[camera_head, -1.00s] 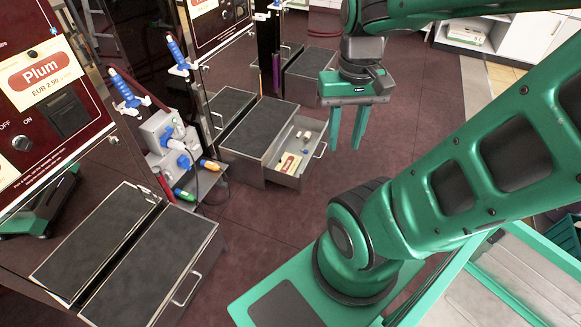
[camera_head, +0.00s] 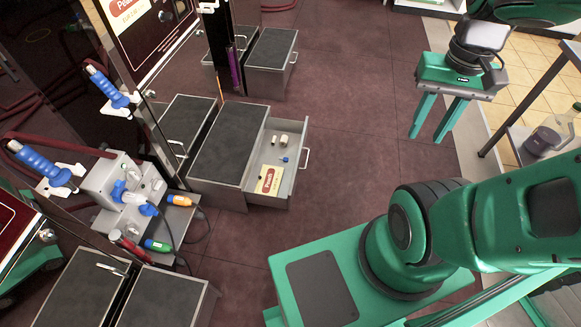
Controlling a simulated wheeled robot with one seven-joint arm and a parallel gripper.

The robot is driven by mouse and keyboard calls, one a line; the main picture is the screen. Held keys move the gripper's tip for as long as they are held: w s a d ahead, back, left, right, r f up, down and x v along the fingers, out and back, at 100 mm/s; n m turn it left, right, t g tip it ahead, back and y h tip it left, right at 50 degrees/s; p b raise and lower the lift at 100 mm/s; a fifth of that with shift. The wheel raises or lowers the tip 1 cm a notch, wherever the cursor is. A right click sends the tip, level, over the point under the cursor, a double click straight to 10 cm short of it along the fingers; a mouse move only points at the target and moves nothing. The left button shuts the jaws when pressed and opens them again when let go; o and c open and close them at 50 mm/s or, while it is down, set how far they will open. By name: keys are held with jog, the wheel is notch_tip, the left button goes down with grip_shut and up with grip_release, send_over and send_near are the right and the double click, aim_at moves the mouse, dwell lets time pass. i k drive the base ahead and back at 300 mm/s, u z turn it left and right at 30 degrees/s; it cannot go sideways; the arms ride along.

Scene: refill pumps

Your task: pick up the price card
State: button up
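The price card (camera_head: 269,181) is a small cream card with a red label, which seems to read "Peach". It lies in the open drawer (camera_head: 254,198) of a low grey cabinet, near the drawer's front-left part. My gripper (camera_head: 436,136) hangs in the air to the right of the drawer, well apart from it. Its two green fingers point down and are spread with nothing between them.
Small cylinders (camera_head: 284,140) and a blue piece (camera_head: 284,159) share the drawer. A dark-topped step (camera_head: 231,141) stands left of it. Blue nozzles (camera_head: 45,167) and a grey pump unit (camera_head: 113,187) are at left. A shelf with a jug (camera_head: 545,138) is at right. Floor between drawer and gripper is clear.

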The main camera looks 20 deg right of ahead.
aim_at(270, 177)
jog(key=u, duration=0.15)
jog(key=i, duration=1.1)
jog(key=u, duration=0.55)
